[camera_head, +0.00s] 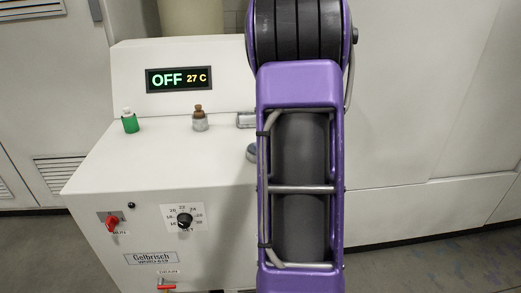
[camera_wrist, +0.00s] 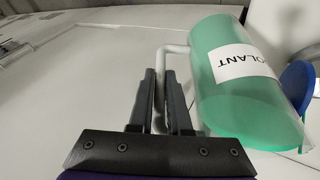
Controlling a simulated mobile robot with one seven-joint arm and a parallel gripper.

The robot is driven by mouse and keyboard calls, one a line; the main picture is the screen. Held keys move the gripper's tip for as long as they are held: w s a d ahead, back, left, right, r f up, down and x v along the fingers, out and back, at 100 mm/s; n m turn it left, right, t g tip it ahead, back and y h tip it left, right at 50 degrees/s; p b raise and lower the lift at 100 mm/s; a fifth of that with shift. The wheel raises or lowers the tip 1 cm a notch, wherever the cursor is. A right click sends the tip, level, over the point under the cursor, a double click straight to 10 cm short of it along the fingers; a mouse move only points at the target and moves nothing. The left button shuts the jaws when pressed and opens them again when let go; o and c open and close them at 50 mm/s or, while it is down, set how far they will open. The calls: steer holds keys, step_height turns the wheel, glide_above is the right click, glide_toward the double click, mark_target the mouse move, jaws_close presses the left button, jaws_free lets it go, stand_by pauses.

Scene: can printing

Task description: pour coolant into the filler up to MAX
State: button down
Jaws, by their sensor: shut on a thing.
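In the wrist view my gripper (camera_wrist: 161,82) is shut on the pale handle (camera_wrist: 177,48) of a translucent green jug (camera_wrist: 235,105). The jug's white label reads "OLANT", with its first letter cut off. It hangs to the right of my fingers. I cannot tell its tilt or liquid level. In the head view my purple arm hides the jug and gripper. The white cooling unit (camera_head: 200,168) stands left of my arm; its display (camera_head: 179,79) reads OFF 27 C. I cannot make out a filler or MAX mark.
On the unit's top stand a green bottle (camera_head: 129,123), a small brown-topped bottle (camera_head: 200,121) and a grey cylinder (camera_head: 244,120). A bluish round part (camera_head: 252,152) is half hidden by my arm. A blue disc (camera_wrist: 297,88) is beside the jug. A red switch (camera_head: 112,223) is on the front.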

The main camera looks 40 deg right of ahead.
steer(key=shift+w+a+r+g+h, duration=0.25)
steer(key=shift+w+r, duration=0.05)
steer(key=shift+r, duration=0.25)
steer(key=shift+w+a+r+g+h, duration=0.25)
steer(key=shift+w+r, duration=0.05)
steer(key=shift+r, duration=0.25)
steer(key=shift+w+a+r+n+g+h, duration=0.2)
steer(key=shift+r+g+h, duration=0.1)
steer(key=shift+r, duration=0.3)
steer(key=shift+w+a+r+n+g+h, duration=0.1)
steer(key=shift+w+a+r+g+h, duration=0.15)
steer(key=shift+r, duration=0.35)
steer(key=shift+w+a+r+n+g+h+b, duration=0.3)
steer(key=shift+g+h+b, duration=0.2)
steer(key=shift+h, duration=0.2)
steer(key=shift+w+a+r+n+g+h+b, duration=0.15)
steer(key=shift+w+a+g+h+b, duration=0.25)
steer(key=shift+h+b, duration=0.2)
stand_by(3.1)
steer(key=shift+w+a+r+h, duration=0.15)
steer(key=shift+w+r+h, duration=0.05)
steer(key=shift+r+h, duration=0.05)
stand_by(1.0)
